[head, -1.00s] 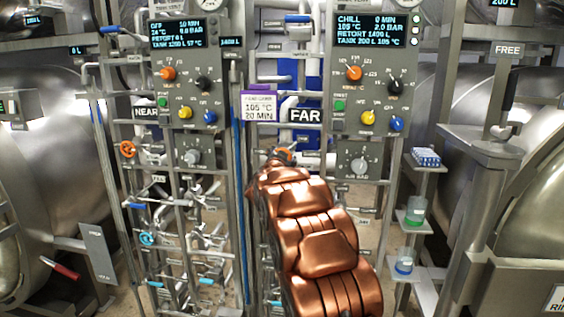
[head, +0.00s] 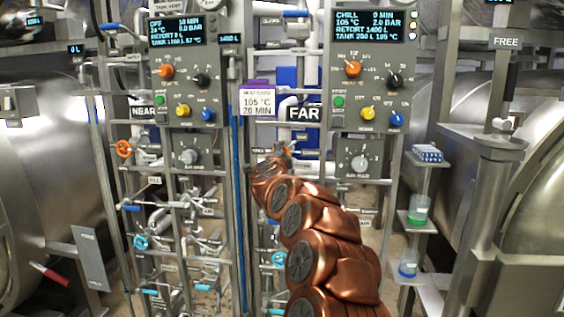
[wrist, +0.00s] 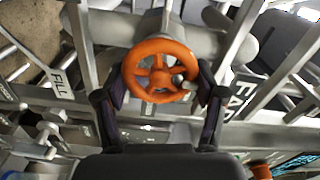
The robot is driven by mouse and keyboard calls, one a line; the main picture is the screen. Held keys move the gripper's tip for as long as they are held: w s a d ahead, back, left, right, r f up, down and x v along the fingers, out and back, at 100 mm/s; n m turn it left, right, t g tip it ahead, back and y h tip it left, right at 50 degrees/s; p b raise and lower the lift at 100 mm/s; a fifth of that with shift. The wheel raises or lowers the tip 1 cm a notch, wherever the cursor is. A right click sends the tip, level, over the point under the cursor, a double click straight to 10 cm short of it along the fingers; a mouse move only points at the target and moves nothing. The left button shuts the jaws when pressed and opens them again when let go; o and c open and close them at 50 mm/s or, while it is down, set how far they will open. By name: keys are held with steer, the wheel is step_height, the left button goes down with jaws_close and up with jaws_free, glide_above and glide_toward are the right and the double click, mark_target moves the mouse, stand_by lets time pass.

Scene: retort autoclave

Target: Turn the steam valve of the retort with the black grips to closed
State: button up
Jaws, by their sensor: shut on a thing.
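In the wrist view an orange handwheel (wrist: 160,70) with several spokes and a small pale knob sits on a grey pipe. My gripper (wrist: 161,82) has its dark fingers on either side of the rim, shut on the wheel. In the head view my gripper (head: 280,158) is at the column beside the FAR sign (head: 304,114), and my copper arm hides most of the wheel. A second orange handwheel (head: 124,149) is on the NEAR side, untouched. A red grip (head: 50,274) shows at the left retort; I cannot make out black grips.
The FAR control panel (head: 374,100) reads CHILL, 105 °C, 2.0 BAR; the NEAR panel (head: 185,98) is left of it. Pipes and a purple-topped card (head: 257,100) are close to my arm. Small shelves (head: 415,225) with containers stand right.

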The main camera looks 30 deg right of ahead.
steer(key=m, duration=0.1)
steer(key=m+b, duration=0.1)
steer(key=m, duration=0.1)
steer(key=m+b, duration=0.1)
steer(key=shift+f+m, duration=0.25)
steer(key=shift+m, duration=0.05)
steer(key=m+b, duration=0.1)
steer(key=m, duration=0.1)
steer(key=m+b, duration=0.1)
steer(key=m, duration=0.1)
steer(key=shift+w+a+f+m, duration=0.1)
steer(key=shift+f+m, duration=0.1)
steer(key=shift+m, duration=0.1)
steer(key=m+b, duration=0.1)
steer(key=m, duration=0.3)
steer(key=shift+f+m+b, duration=0.1)
steer(key=shift+m+b, duration=0.45)
steer(key=shift+m, duration=1.45)
steer(key=shift+w, duration=0.1)
steer(key=o, duration=1.1)
steer(key=shift+a, duration=0.1)
steer(key=shift+o, duration=0.2)
steer(key=shift+r, duration=0.2)
